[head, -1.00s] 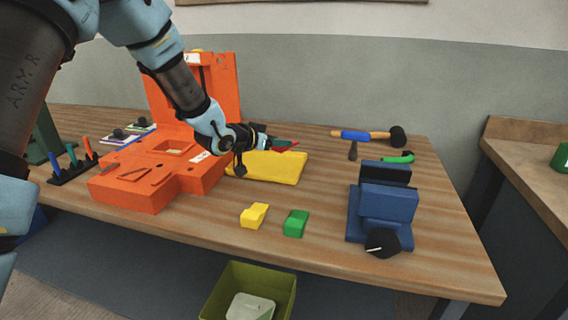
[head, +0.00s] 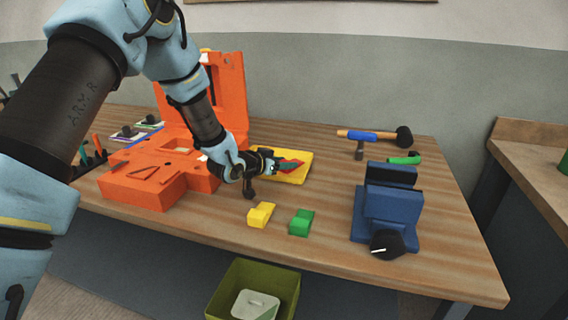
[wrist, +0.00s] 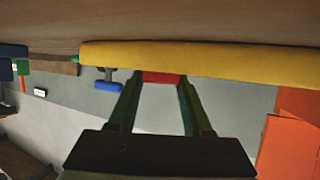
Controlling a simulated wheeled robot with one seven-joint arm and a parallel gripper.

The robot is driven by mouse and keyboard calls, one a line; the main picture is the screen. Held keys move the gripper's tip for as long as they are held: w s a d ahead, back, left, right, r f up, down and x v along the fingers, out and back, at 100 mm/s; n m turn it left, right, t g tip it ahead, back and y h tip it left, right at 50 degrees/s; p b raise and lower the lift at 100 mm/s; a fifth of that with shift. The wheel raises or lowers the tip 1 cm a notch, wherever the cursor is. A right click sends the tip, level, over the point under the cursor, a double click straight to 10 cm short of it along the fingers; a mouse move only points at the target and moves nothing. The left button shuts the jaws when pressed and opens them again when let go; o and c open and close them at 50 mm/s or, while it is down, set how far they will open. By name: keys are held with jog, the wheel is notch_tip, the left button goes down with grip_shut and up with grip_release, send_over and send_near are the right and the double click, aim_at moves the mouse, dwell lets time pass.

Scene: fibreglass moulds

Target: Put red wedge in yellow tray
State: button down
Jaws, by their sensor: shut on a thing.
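The red wedge (head: 291,162) is held between the fingers of my gripper (head: 284,166), in front of or over the yellow tray (head: 303,165) in the head view. In the wrist view the red wedge (wrist: 161,77) shows as a red strip between the two green fingertips of my gripper (wrist: 160,84). The yellow tray (wrist: 200,58) spans the upper part of that view, close beyond the fingertips. My wrist hides part of the tray in the head view. I cannot tell whether the wedge touches the tray.
An orange mould (head: 145,185) with an upright lid stands left of the tray. A yellow block (head: 261,214) and a green block (head: 301,222) lie in front. A blue vise-like device (head: 390,208) and a hammer (head: 375,135) are at right. An olive bin (head: 254,290) stands below the table's front.

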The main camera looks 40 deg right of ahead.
jog(key=shift+s+a+f+b, duration=0.1)
jog(key=shift+a+f+b, duration=0.1)
jog(key=shift+f+b, duration=0.3)
jog(key=shift+c, duration=1.7)
grip_release()
jog(key=shift+f, duration=0.3)
jog(key=shift+r, duration=0.1)
jog(key=shift+r+p, duration=0.55)
jog(key=shift+p, duration=0.3)
jog(key=b+v, duration=0.1)
jog(key=v, duration=0.6)
jog(key=b+v, duration=0.1)
jog(key=v, duration=0.3)
jog(key=shift+a+r+b, duration=0.25)
jog(key=shift+r+b, duration=0.05)
jog(key=shift+r, duration=0.2)
